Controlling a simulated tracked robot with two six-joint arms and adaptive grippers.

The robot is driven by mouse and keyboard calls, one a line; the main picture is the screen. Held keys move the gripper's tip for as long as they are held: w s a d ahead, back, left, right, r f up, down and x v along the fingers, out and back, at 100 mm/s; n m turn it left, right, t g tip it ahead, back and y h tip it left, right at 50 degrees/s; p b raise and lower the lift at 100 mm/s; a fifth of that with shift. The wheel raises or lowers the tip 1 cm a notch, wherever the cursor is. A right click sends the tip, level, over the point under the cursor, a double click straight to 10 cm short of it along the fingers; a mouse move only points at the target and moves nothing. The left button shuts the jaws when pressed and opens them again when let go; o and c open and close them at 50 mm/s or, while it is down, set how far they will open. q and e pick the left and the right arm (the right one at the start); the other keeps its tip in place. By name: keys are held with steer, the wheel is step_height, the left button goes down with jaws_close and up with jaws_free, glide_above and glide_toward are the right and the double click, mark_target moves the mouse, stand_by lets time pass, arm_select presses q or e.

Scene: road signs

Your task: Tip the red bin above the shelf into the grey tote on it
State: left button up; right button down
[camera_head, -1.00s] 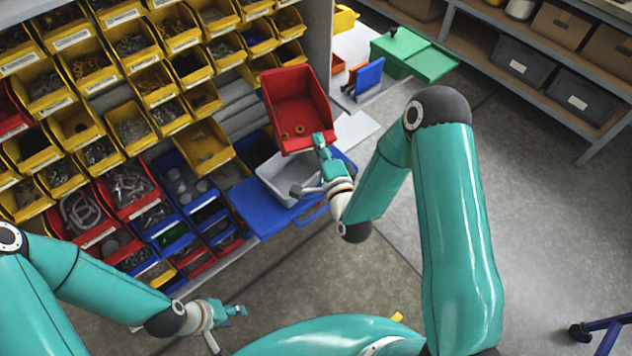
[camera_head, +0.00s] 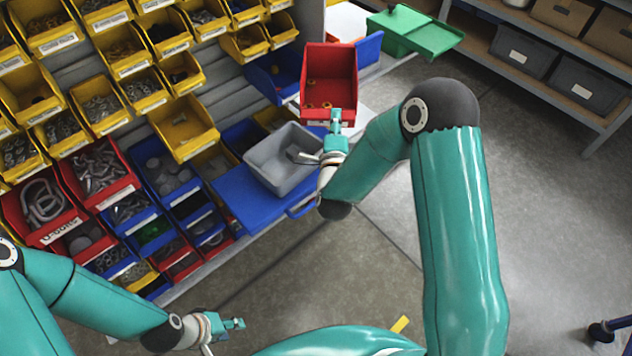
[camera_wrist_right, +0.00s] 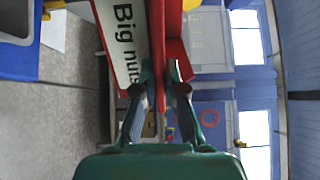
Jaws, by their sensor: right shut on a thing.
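The red bin (camera_head: 330,75) is held up by my right gripper (camera_head: 336,122) at its front edge, to the upper right of the grey tote. Several brass-coloured nuts lie in the bin near its front and on its floor. In the right wrist view the gripper fingers (camera_wrist_right: 163,85) are shut on the red bin's wall (camera_wrist_right: 172,40), beside a label reading "Big nuts" (camera_wrist_right: 127,45). The grey tote (camera_head: 283,158) stands on the blue shelf (camera_head: 233,200); its visible inside looks empty. My left gripper (camera_head: 236,323) is low at the left, away from everything; its finger gap is too small to judge.
Yellow, red and blue part bins (camera_head: 180,125) fill the rack left of the tote. A green box (camera_head: 400,28) with a flat lid stands behind the red bin. Grey bins (camera_head: 525,50) sit on shelving at the right.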

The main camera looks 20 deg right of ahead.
arm_select(q)
step_height(320, 180, down, 36)
steer(key=b, duration=3.4)
arm_select(e)
steer(key=s+a+f, duration=0.4)
steer(key=a+f, duration=0.4)
steer(key=f, duration=0.2)
step_height(320, 180, up, 6)
steer(key=d+n+p, duration=0.2)
steer(key=n+p, duration=1)
steer(key=p, duration=0.9)
arm_select(q)
step_height(320, 180, up, 30)
steer(key=p, duration=0.9)
steer(key=shift+r+p, duration=0.25)
steer(key=shift+p, duration=0.1)
arm_select(e)
steer(key=w+a+f+n, duration=0.1)
steer(key=w+a+n, duration=0.2)
steer(key=a+n, duration=0.6)
steer(key=shift+w+a+n, duration=0.15)
steer(key=shift+w+n, duration=0.15)
steer(key=shift+n, duration=2.1)
steer(key=shift+f, duration=0.1)
